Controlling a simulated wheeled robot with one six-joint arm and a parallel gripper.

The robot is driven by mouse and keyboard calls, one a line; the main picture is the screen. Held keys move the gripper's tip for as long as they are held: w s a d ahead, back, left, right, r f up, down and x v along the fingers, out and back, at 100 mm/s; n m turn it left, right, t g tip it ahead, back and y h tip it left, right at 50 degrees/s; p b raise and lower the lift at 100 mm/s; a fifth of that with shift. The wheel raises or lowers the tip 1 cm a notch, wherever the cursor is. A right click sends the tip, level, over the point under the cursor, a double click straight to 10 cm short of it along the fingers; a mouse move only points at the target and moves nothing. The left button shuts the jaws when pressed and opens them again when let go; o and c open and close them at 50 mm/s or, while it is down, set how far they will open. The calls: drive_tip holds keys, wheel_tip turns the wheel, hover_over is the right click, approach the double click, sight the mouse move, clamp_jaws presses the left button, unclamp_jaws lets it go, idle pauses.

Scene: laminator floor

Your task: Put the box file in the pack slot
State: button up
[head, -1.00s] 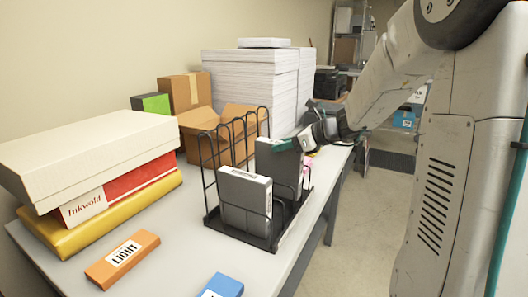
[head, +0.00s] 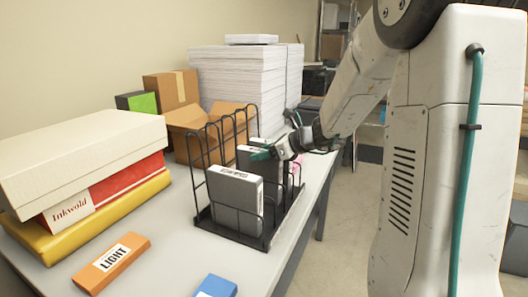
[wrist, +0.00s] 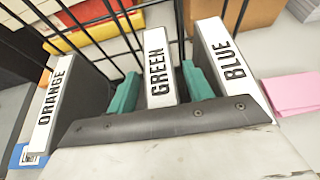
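The black wire rack (head: 235,240) on the table holds upright dark box files with white spines. In the wrist view they read ORANGE (wrist: 52,105), GREEN (wrist: 159,65) and BLUE (wrist: 234,68), left to right. In the head view the ORANGE file (head: 233,196) stands nearest and the GREEN file (head: 249,158) is behind it; the BLUE one is mostly hidden. My gripper (wrist: 160,90) has its teal fingers on either side of the GREEN file, with narrow gaps showing, so it looks open. It also shows at the rack in the head view (head: 266,153). I cannot identify the pack slot.
An orange LIGHT box (head: 110,263) and a blue box (head: 214,287) lie on the front of the table. Stacked boxes (head: 80,150) are at left. An open carton (head: 195,122) and paper stacks (head: 235,75) stand behind the rack. Pink paper (wrist: 292,93) lies beside the BLUE file.

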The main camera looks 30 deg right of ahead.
drive_tip(key=shift+r, duration=0.15)
drive_tip(key=shift+s+d+r, duration=0.2)
drive_tip(key=shift+s+d, duration=0.05)
drive_tip(key=v, duration=1.1)
drive_tip(key=s+a+n+g, duration=0.3)
drive_tip(key=s+a+n, duration=0.25)
drive_tip(key=a, duration=0.25)
drive_tip(key=s+a+n+g, duration=0.3)
drive_tip(key=s+a+n, duration=0.1)
drive_tip(key=a+n, duration=0.35)
drive_tip(key=s+a+f+n+g+h, duration=0.1)
drive_tip(key=s+n+h, duration=0.2)
drive_tip(key=s+n, duration=0.5)
drive_tip(key=s+a+f+n+g+h, duration=0.2)
drive_tip(key=s+n+h, duration=0.2)
drive_tip(key=s+n, duration=0.4)
drive_tip(key=shift+s+f, duration=0.3)
drive_tip(key=shift+s, duration=0.35)
